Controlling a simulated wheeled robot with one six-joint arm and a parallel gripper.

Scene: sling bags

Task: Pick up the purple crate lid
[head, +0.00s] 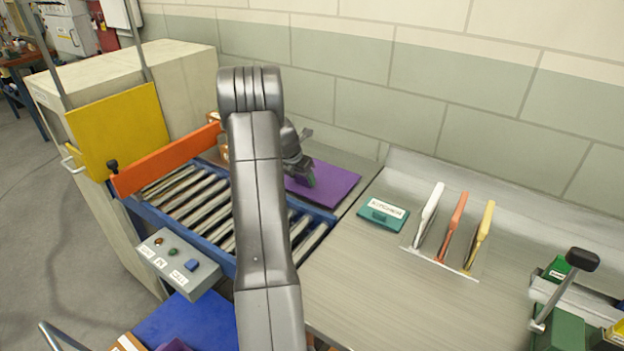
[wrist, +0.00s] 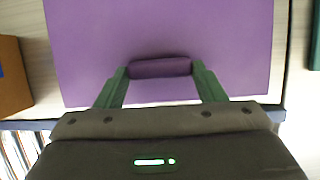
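The purple crate lid (head: 330,182) is a flat purple panel behind the roller conveyor, by the wall. It fills much of the wrist view (wrist: 215,30), where a raised purple handle (wrist: 160,67) shows near its lower edge. My gripper (head: 308,180) is over the lid. Its two green fingers (wrist: 160,72) stand at the two ends of the handle, with no clear gap on either side, so it looks shut on the handle. Whether the lid rests on a surface or is slightly raised cannot be told. My arm hides part of the area left of the lid.
The roller conveyor (head: 190,200) has an orange board (head: 165,160) along its far left edge. A teal labelled box (head: 383,214) and a rack with white, orange and yellow panels (head: 455,228) stand on the bench to the right. A brown box (wrist: 12,75) is left of the lid.

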